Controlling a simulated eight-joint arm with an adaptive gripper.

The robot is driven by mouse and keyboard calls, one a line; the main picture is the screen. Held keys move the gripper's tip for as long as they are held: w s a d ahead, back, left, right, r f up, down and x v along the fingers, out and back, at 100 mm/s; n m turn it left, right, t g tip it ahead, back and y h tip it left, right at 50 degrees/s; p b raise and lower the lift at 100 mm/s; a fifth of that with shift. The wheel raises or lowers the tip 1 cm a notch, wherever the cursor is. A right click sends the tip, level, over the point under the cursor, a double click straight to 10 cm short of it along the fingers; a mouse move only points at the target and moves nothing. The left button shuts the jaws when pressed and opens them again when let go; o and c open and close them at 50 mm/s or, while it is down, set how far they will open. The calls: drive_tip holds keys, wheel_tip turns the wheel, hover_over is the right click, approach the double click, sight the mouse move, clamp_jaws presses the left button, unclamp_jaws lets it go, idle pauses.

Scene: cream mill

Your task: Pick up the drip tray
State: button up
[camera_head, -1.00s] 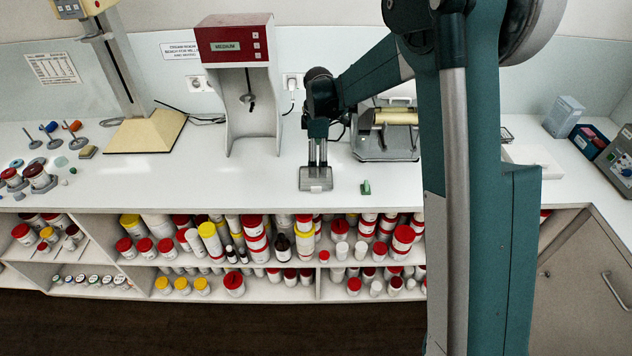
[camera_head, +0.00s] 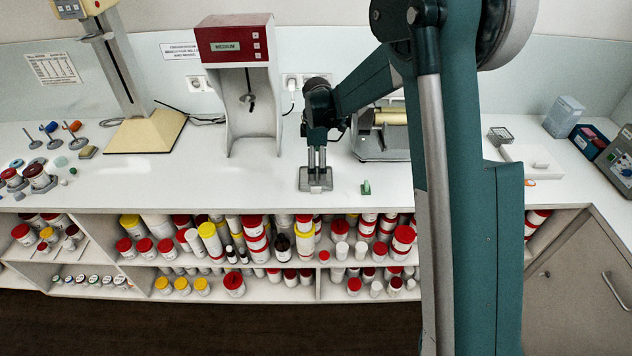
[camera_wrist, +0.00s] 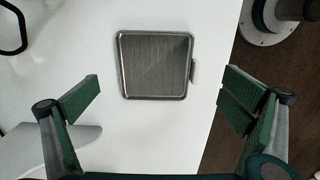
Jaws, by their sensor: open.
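The drip tray (camera_head: 327,187) is a flat, square grey metal tray lying near the bench's front edge. In the wrist view my gripper (camera_wrist: 160,82) is open, with green-padded fingers wide apart on either side of the tray. Nothing is between the fingers, and neither finger appears to touch the tray.
A small green object (camera_head: 365,188) stands just right of the tray. Behind are a red-topped mixer (camera_head: 236,50) and a grey roller machine (camera_head: 370,145). Shelves of jars (camera_head: 250,240) lie below the bench edge.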

drive_tip(key=shift+f, duration=0.15)
drive_tip(key=shift+w+a+f, duration=0.1)
drive_tip(key=shift+f, duration=1.15)
drive_tip(key=shift+w+a+f, duration=0.1)
drive_tip(key=shift+f, duration=1.1)
drive_tip(key=shift+c, duration=0.2)
clamp_jaws()
